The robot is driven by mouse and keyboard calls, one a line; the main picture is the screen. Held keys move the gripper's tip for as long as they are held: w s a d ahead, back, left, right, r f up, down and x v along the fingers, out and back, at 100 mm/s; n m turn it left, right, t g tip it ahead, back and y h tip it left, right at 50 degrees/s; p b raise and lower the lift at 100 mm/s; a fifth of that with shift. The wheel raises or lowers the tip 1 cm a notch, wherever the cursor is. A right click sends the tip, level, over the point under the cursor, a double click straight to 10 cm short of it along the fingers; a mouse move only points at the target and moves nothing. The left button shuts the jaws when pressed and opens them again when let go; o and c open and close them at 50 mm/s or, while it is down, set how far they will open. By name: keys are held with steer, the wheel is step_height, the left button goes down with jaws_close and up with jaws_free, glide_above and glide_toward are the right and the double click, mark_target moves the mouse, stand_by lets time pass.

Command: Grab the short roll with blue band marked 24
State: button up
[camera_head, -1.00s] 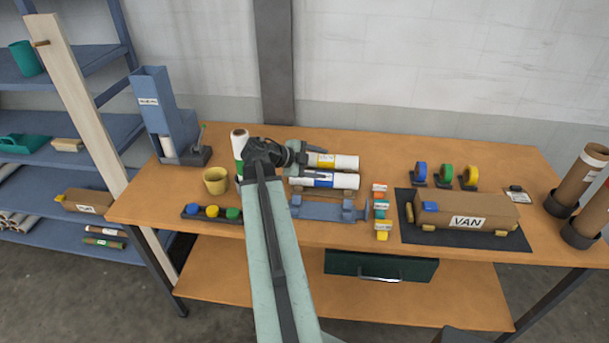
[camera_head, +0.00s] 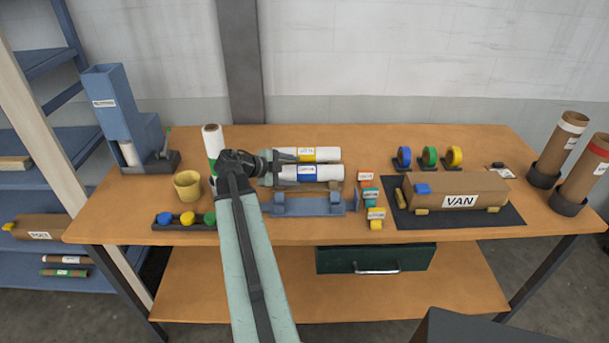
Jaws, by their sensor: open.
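The white roll with a blue band (camera_head: 325,173) lies on its side on a low brown rest in the middle of the table. Its label is too small to read. Another white roll with a yellow band (camera_head: 325,155) lies parallel just behind it. My gripper (camera_head: 277,167) is open at the left ends of these two rolls, pointing right. Its dark wrist and fingers hide part of those ends. I cannot tell whether it touches either roll.
A white roll with a green band (camera_head: 213,145) stands upright close left of my wrist. A blue cradle (camera_head: 305,205) lies in front; small label blocks (camera_head: 372,197) and the VAN parcel (camera_head: 460,190) are right.

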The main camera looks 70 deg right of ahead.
mark_target(299, 172)
steer(key=b+x, duration=0.2)
steer(key=x, duration=0.3)
steer(key=shift+a+f+b, duration=0.15)
steer(key=shift+f+b, duration=0.05)
steer(key=shift+b, duration=0.2)
steer(key=shift+r, duration=0.1)
jaws_close()
